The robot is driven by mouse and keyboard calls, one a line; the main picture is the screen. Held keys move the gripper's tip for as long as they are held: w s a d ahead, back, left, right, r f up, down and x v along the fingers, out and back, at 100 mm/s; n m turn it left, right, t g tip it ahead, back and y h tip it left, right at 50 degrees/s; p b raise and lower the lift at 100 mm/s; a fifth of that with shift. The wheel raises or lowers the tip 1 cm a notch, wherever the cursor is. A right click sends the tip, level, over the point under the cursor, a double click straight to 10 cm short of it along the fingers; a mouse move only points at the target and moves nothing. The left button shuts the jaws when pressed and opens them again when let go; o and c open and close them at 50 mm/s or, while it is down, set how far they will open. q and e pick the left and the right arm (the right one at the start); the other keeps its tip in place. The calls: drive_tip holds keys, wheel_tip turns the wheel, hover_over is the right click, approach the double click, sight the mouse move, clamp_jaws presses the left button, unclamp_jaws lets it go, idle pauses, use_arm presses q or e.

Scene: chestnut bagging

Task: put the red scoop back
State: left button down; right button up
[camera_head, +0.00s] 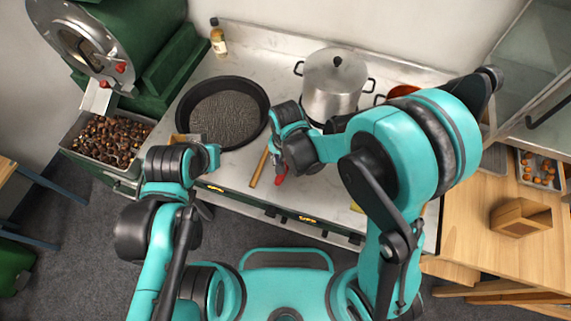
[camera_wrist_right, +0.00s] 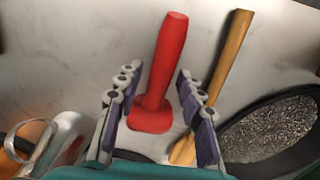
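The red scoop (camera_head: 281,173) lies near the front edge of the white counter, mostly hidden by my right gripper in the head view. In the right wrist view its red handle (camera_wrist_right: 168,55) shows between the two fingers. My right gripper (camera_wrist_right: 157,78) is open, with a gap on each side of the red handle. My left gripper (camera_head: 211,160) is over the counter's left front part, in front of the black pan; its fingers are too hidden to tell their state.
A wooden stick (camera_head: 259,166) lies beside the scoop. The black pan (camera_head: 187,118) and a steel pot (camera_head: 333,84) stand behind. A chestnut tray (camera_head: 70,137) is at the left. A wooden box (camera_head: 520,217) stands on the right table.

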wheel_tip(320, 180, up, 12)
drive_tip(key=s+d+n+t+b, duration=0.2)
drive_tip(key=d+t, duration=0.1)
drive_tip(key=d, duration=0.6)
drive_tip(key=s+d+r+n+t+b, duration=0.1)
drive_tip(key=s+d+n+t+b, duration=0.1)
drive_tip(key=d, duration=0.7)
drive_tip(key=shift+s+d+t+b, duration=0.25)
drive_tip(key=shift+s+t, duration=0.3)
drive_tip(key=shift+t, duration=0.45)
drive_tip(key=shift+r, duration=0.1)
